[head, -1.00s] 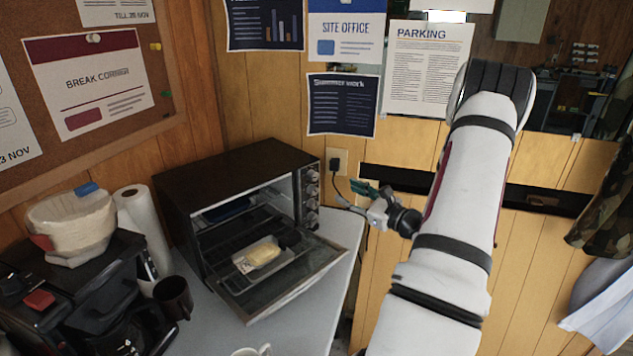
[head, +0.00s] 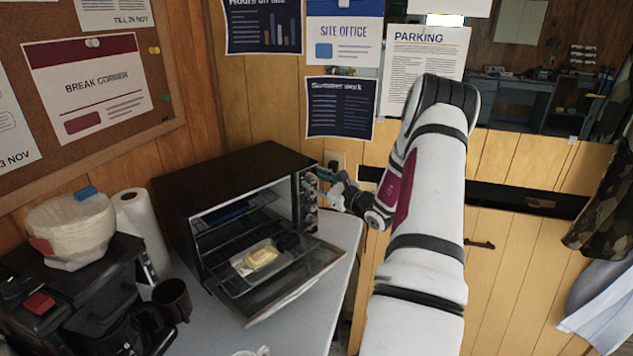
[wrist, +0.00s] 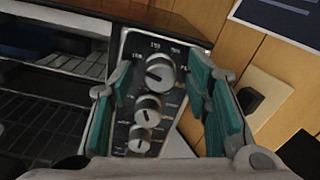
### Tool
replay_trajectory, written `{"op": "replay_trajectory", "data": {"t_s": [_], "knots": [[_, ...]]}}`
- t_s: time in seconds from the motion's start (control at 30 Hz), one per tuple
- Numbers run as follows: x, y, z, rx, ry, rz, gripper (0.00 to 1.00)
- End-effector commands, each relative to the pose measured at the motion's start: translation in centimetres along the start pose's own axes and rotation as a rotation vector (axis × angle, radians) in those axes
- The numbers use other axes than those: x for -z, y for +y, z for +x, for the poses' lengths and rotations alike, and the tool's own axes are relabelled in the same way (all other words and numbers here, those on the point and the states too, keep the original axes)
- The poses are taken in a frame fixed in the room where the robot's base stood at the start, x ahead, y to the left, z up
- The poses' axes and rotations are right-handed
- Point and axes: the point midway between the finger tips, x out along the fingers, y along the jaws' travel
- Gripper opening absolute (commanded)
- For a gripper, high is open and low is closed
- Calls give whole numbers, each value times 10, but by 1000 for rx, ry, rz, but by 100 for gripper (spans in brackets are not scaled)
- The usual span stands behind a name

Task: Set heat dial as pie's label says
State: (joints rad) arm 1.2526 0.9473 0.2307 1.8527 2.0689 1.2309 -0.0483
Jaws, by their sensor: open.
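The toaster oven (head: 235,169) stands on the table with its door folded down. A pie in a light tray (head: 260,257) sits on the lowered door and rack; its label cannot be read here. In the wrist view the control panel carries a large upper dial (wrist: 160,74) and two smaller knobs, a middle one (wrist: 148,107) and a lower one (wrist: 140,139). Printed marks ring the dials, too small to read surely. My gripper (wrist: 165,95) is open, its green-padded fingers on either side of the panel's upper part, apart from the dial. In the head view my gripper (head: 322,177) is at the panel.
A wall outlet with a black plug (wrist: 252,99) is right of the panel. The open oven door (head: 290,290) juts out over the table. A coffee maker (head: 75,300), a dark mug (head: 173,299) and a paper roll (head: 143,230) stand left.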

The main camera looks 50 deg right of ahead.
Motion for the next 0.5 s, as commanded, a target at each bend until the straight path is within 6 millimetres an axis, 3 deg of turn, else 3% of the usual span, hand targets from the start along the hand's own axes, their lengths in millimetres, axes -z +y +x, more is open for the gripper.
{"op": "replay_trajectory", "data": {"t_s": [0.13, 0.33, 0.5], "knots": [[0, 0, 0, 0, 0, 0, 44], [0, 0, 0, 0, 0, 0, 0], [0, 0, 0, 0, 0, 2, 0]]}}
